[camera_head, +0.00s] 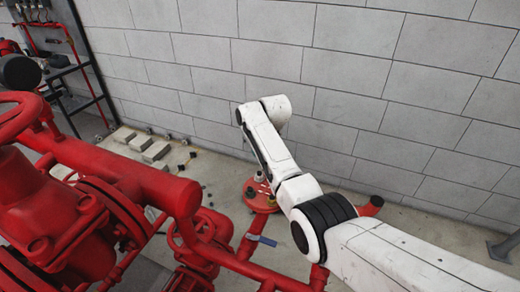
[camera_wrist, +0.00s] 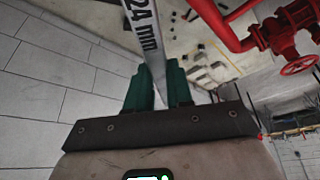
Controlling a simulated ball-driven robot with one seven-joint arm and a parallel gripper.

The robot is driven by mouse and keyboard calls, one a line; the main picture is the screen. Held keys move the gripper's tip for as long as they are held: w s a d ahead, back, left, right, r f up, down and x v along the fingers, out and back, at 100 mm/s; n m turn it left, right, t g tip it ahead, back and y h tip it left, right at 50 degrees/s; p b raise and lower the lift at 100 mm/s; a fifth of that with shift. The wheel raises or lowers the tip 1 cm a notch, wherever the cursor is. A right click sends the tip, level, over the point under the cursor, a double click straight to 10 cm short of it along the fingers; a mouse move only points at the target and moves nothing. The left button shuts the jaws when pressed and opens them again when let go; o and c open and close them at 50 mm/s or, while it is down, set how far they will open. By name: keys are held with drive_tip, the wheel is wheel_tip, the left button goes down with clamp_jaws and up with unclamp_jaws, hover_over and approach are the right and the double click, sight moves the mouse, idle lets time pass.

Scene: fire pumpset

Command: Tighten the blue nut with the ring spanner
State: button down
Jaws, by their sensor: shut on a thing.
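A flat grey spanner marked "24 mm" (camera_wrist: 142,28) is between the green fingers of my gripper (camera_wrist: 160,85) in the wrist view. My gripper is shut on it, and the spanner runs up out of the picture at the top. Its ring end is not in view. In the head view my white arm reaches up toward the wall, and the gripper and spanner are hidden behind it. A red flange (camera_head: 262,206) with a few small dark and yellowish fittings stands just left of the arm. I cannot make out a blue nut in either view.
Large red pump pipework with handwheels (camera_head: 75,205) fills the left of the head view. A blue piece (camera_head: 262,240) sits on a red pipe below the flange. Pale blocks (camera_head: 140,142) and small parts lie on the floor. A grey block wall (camera_head: 330,60) stands behind.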

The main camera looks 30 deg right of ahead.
drive_tip(key=shift+r+p, duration=1.7)
drive_tip(key=shift+r, duration=0.55)
